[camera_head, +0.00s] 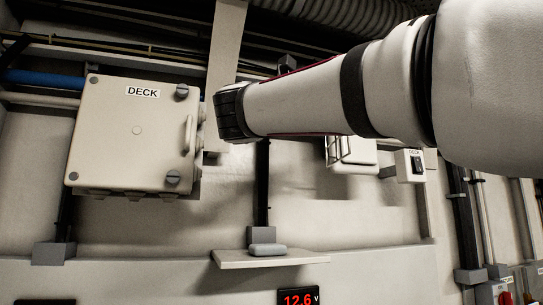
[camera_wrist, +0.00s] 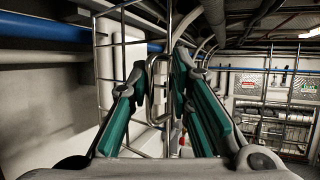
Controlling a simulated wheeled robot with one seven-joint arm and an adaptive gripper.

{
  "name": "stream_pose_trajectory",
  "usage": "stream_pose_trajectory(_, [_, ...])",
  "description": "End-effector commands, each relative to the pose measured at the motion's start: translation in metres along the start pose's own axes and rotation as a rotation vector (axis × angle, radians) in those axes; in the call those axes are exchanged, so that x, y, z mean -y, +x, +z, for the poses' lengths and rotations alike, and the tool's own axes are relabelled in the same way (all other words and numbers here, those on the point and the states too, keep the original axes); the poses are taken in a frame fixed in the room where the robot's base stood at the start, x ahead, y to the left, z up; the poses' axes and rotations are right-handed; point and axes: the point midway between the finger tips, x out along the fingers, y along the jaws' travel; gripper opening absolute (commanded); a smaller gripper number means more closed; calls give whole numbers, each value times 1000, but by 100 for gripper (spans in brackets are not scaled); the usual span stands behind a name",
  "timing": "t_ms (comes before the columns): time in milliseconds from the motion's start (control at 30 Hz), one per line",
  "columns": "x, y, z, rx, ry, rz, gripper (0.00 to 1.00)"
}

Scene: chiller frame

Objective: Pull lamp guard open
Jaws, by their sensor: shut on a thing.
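The lamp guard (camera_wrist: 97,42) is a frame of thin metal wires in the wrist view, standing in front of a pale lamp body (camera_wrist: 134,52). A bent metal loop (camera_wrist: 151,88), which looks like the guard's handle, lies between my fingers. My gripper (camera_wrist: 158,68), with green finger pads, is shut on this loop. In the head view a pale lamp with guard wires (camera_head: 351,152) shows partly below my arm.
A pale DECK box (camera_head: 132,135) is on the wall at left, and a small DECK switch (camera_head: 410,165) is right of the lamp. A small shelf (camera_head: 235,261) juts out below. In the wrist view, a blue pipe (camera_wrist: 40,30) runs at left and a metal rack (camera_wrist: 285,120) stands at right.

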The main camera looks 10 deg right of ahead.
Motion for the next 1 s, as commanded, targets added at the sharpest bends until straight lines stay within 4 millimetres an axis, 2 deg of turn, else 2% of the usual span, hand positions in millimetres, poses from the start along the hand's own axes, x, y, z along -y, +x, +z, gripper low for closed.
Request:
stream_pose_trajectory(33, [-7,2,-6,-6,-5,16,0])
stream_pose_trajectory(100, [-7,2,-6,-7,-6,16,0])
stream_pose_trajectory(133, [-7,2,-6,-7,-6,16,24])
stream_pose_trajectory(167, [-7,2,-6,-7,-6,15,27])
stream_pose_trajectory(667, [-4,-2,-3,-3,-4,10,27])
stream_pose_trajectory(833, [-4,-23,-3,-3,-4,13,27])
stream_pose_trajectory(1000, [-4,-58,-3,-3,-3,13,27])
